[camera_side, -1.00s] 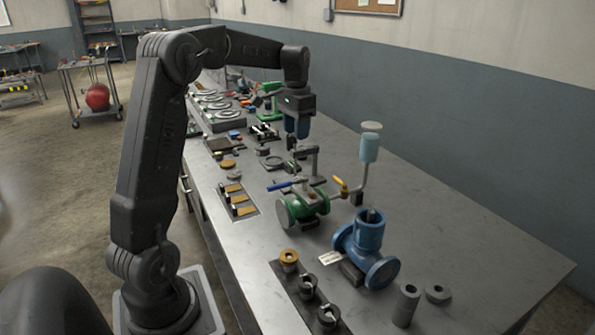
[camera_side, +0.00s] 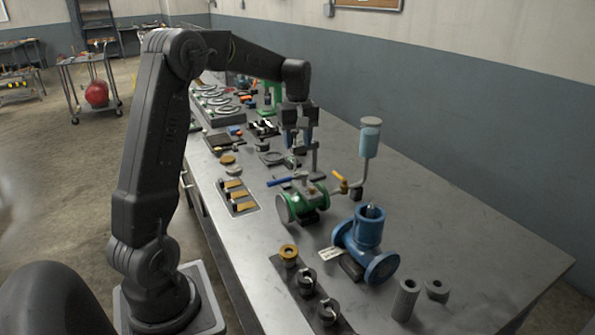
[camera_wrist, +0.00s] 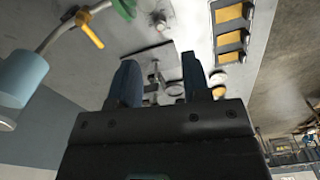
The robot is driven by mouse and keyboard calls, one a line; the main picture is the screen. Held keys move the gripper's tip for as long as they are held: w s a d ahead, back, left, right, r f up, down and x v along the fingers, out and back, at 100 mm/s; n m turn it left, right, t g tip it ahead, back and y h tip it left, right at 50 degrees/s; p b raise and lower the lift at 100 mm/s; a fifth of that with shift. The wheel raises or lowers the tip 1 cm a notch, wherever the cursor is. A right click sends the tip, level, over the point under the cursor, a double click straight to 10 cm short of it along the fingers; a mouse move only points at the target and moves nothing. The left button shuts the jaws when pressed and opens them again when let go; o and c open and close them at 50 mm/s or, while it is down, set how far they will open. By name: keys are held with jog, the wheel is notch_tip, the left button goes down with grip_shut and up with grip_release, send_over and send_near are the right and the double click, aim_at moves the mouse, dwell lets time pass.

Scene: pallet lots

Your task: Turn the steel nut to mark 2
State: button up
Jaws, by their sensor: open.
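My gripper (camera_side: 298,147) points down over the bench, behind the green valve in the side view. Its two blue fingers are apart with nothing clearly held. In the wrist view the open fingers (camera_wrist: 157,88) frame a small metal fitting (camera_wrist: 154,76) on the bench beyond them. I cannot tell whether that fitting is the steel nut. A grey upright post (camera_side: 315,160) stands close beside the fingers in the side view. No numbered mark is legible, so mark 2 cannot be made out.
A green valve (camera_side: 301,205) with a blue lever and a blue flanged fitting (camera_side: 368,232) stand nearer. A bent pipe with a pale blue cylinder (camera_side: 369,140) rises to the right. A tray with yellow pieces (camera_side: 237,197) lies left.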

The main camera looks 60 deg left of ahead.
notch_tip(320, 180, down, 10)
jog(key=shift+r, duration=0.25)
grip_shut()
dwell(0.4)
